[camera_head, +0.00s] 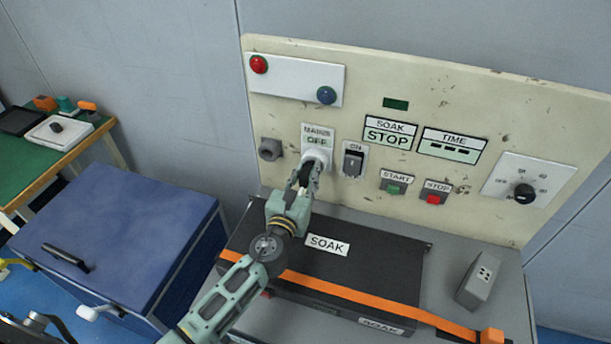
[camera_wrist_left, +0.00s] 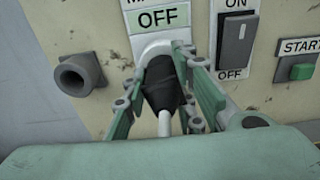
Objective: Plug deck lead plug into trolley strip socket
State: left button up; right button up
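A black plug (camera_wrist_left: 161,84) with a pale lead sits at the white round socket under the MAINS OFF label (camera_head: 317,134) on the cream panel. How deep it sits in that socket is hidden. My left gripper (camera_head: 308,176) is at this socket, with its green fingers on both sides of the plug and their tips against its body; it also shows in the left wrist view (camera_wrist_left: 167,92). A grey strip socket block (camera_head: 478,281) with dark holes lies tilted on the trolley top at the right. My right gripper is not in view.
The black SOAK deck (camera_head: 390,264) lies on the grey trolley under an orange strap (camera_head: 345,291). The panel carries a rocker switch (camera_head: 353,161), start and stop buttons and a knob (camera_head: 524,193). A blue cabinet (camera_head: 120,235) stands left.

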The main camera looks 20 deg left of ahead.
pick_arm(q)
jog(key=shift+o, duration=1.4)
jog(key=s, duration=1.2)
jog(key=shift+a, duration=0.2)
